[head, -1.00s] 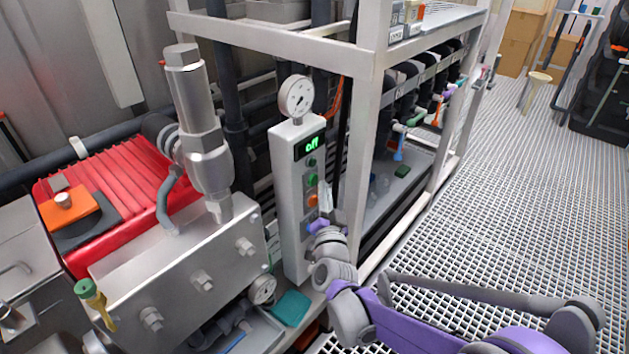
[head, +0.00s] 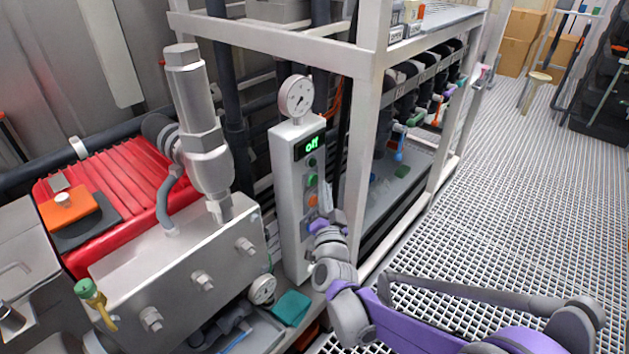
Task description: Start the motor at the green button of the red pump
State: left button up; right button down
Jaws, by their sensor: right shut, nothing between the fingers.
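The red pump (head: 125,195) with its ribbed housing stands at the left, behind a steel block (head: 190,270). A narrow grey control box (head: 287,190) stands right of it, with a display (head: 309,146) reading "off" in green. Below the display is a small dark green button (head: 312,162), then a brighter green button (head: 312,179), then an orange button (head: 313,200). My right gripper (head: 326,196) is shut and empty, pointing up just right of the orange button, its tips near the green one. I cannot tell whether it touches the box. My left gripper is not in view.
A round gauge (head: 297,97) tops the control box. A white frame post (head: 362,150) and a rack of valves (head: 405,105) stand close on the right. A teal cloth (head: 291,308) lies at the box's foot. The grating floor (head: 500,200) is open at right.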

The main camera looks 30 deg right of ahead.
jog(key=shift+w, duration=0.1)
jog(key=shift+w+a, duration=0.15)
jog(key=shift+w, duration=0.15)
jog(key=shift+w+a, duration=0.2)
jog(key=shift+w, duration=0.2)
dwell(0.7)
jog(key=shift+s, duration=0.1)
jog(key=shift+s+d, duration=0.35)
jog(key=shift+s, duration=0.35)
jog(key=s, duration=0.1)
jog(key=s+d, duration=0.1)
jog(key=s, duration=0.1)
jog(key=s+d+p, duration=0.1)
jog(key=shift+s, duration=0.3)
dwell(0.8)
